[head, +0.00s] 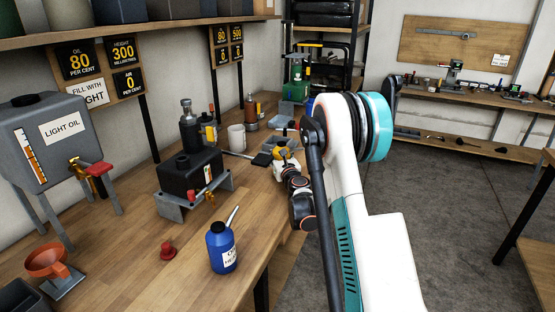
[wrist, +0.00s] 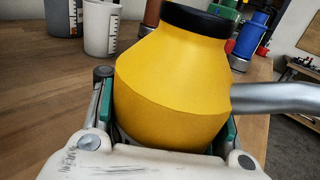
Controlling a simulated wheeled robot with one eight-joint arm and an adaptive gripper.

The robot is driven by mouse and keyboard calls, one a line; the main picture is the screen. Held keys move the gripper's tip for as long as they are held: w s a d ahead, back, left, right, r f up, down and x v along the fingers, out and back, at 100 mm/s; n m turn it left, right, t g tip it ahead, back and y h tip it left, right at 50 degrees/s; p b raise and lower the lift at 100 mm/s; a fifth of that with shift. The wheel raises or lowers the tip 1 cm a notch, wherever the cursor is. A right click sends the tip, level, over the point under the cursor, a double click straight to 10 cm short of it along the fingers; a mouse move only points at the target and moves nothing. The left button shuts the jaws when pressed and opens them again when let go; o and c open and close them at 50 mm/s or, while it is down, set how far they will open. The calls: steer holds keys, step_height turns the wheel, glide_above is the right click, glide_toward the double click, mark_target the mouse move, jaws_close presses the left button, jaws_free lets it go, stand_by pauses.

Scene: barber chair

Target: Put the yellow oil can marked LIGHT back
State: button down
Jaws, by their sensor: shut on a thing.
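The yellow oil can (wrist: 172,88) fills the middle of the wrist view, with a black cap on top and a grey spout running off to the right. My gripper (wrist: 166,125) is shut on its body, with a green-lined finger at each side. The can's lower part is hidden by the gripper, and no LIGHT marking shows. I cannot tell if the can touches the bench.
A blue oil can (head: 222,252) stands near the bench's (head: 130,272) front edge, beside a red stopper (head: 168,251). A grey LIGHT OIL tank (head: 50,150), an orange funnel (head: 47,262) and a black tank (head: 190,175) stand left. A pale cup (head: 236,138) stands behind.

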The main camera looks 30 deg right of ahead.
steer(key=shift+f, duration=0.2)
steer(key=c, duration=0.8)
jaws_free()
steer(key=shift+f, duration=0.1)
steer(key=shift+o, duration=0.2)
steer(key=shift+s, duration=0.1)
steer(key=p+v, duration=0.2)
steer(key=v, duration=1)
